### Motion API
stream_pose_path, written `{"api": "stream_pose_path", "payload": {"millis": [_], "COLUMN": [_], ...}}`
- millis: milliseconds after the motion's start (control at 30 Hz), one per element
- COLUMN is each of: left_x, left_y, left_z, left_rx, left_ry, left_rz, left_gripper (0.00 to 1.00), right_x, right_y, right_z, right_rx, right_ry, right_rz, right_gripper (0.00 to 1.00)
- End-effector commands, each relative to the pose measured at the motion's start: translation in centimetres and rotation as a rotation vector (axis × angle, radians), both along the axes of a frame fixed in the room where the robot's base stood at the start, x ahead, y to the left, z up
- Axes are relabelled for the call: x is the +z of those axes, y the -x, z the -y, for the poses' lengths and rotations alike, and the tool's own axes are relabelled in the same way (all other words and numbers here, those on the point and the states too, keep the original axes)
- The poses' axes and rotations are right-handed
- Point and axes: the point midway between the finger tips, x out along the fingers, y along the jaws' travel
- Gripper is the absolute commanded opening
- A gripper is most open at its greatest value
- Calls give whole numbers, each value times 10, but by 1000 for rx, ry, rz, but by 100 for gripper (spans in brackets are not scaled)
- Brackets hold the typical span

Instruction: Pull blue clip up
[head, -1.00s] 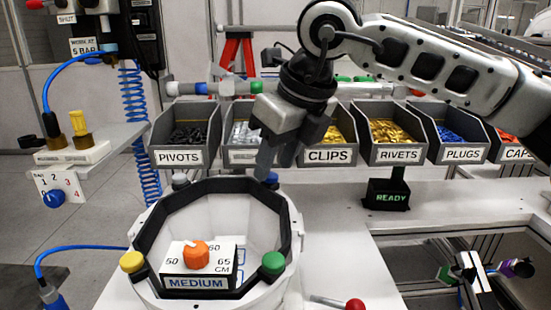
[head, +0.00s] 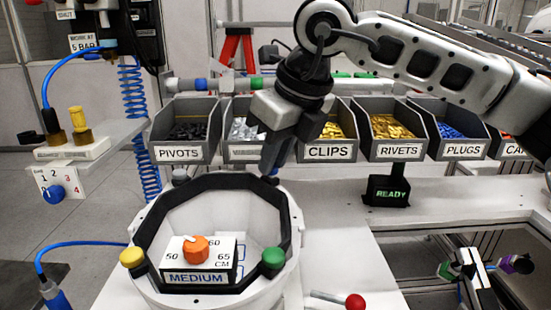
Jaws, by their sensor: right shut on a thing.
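The helmet shell (head: 290,240) is a white ring with a dark inner rim. It stands on the table at lower centre and carries a yellow clip (head: 132,258) at front left, a green clip (head: 273,258) at front right and a grey clip (head: 180,176) at back left. The blue clip (head: 271,179) is at the shell's back right, almost wholly hidden by my right gripper (head: 271,162). My right gripper points down at that rim and is shut on the blue clip. My left gripper is out of view.
A block marked MEDIUM with an orange knob (head: 195,249) sits inside the shell. Labelled bins, such as CLIPS (head: 328,152), line the back close behind my right gripper. A red-tipped lever (head: 355,301) sticks out at front right.

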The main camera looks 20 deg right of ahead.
Motion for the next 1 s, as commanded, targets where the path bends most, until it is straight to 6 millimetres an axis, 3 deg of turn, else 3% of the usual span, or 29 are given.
{"api": "stream_pose_path", "payload": {"millis": [300, 333, 400, 767, 1000], "left_x": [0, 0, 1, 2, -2], "left_y": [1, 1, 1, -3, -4], "left_z": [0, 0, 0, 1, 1], "left_rx": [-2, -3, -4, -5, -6], "left_ry": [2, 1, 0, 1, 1], "left_rz": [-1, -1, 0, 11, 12], "left_gripper": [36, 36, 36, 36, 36], "right_x": [8, 8, 8, 11, 48], "right_y": [0, 0, -1, 1, 15], "right_z": [0, 0, 0, 1, 8], "right_rx": [-1, -1, -1, -1, 0], "right_ry": [-3, -4, -4, -2, -3], "right_rz": [5, 6, 6, 2, 7], "right_gripper": [0, 24, 40, 40, 40]}}
